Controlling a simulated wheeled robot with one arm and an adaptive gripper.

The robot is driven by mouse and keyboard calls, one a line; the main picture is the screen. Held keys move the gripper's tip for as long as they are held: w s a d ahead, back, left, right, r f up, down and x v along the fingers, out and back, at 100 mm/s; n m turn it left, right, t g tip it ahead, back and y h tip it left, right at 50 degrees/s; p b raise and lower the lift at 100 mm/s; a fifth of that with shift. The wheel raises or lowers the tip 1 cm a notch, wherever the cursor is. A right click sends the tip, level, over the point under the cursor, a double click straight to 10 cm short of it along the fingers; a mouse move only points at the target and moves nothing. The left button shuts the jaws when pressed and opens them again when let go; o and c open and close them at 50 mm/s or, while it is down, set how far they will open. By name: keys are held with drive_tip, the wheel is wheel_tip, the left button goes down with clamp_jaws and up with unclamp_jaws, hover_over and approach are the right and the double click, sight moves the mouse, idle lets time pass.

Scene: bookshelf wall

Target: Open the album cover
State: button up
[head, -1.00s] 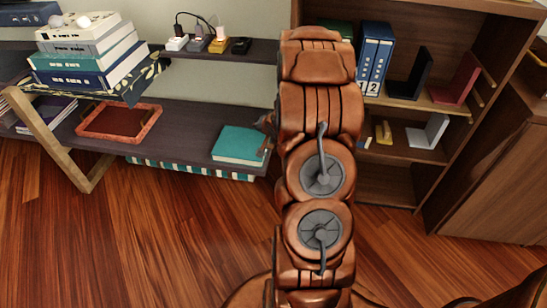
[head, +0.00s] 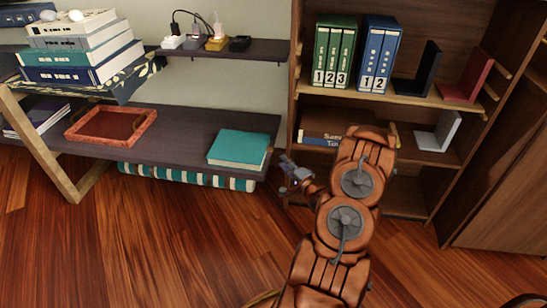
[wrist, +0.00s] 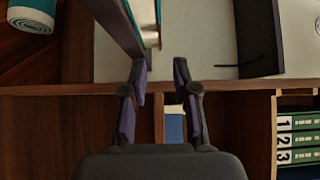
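A teal album (head: 238,147) lies flat on the dark lower shelf, near its right end, and its cover looks closed in the head view. In the wrist view a strip of teal and pale page edge (wrist: 147,12) shows at the top, above the fingers. My gripper (head: 290,172) is to the right of the album and a little below the shelf's right end, apart from the album. In the wrist view my gripper (wrist: 160,70) has its two fingers apart, with nothing held between them.
The dark lower shelf (head: 185,128) also carries a red-brown tray (head: 110,125). A teal-striped roll (head: 185,176) lies below it. A wooden bookcase (head: 296,90) with green binders (head: 333,50) and blue binders (head: 378,55) stands right. Open wood floor lies in front.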

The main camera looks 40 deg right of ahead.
drive_tip(key=w+d+b, duration=0.1)
drive_tip(key=w+b, duration=0.1)
drive_tip(key=w, duration=0.5)
drive_tip(key=shift+w+d, duration=0.2)
drive_tip(key=shift+w, duration=0.1)
clamp_jaws()
idle(0.6)
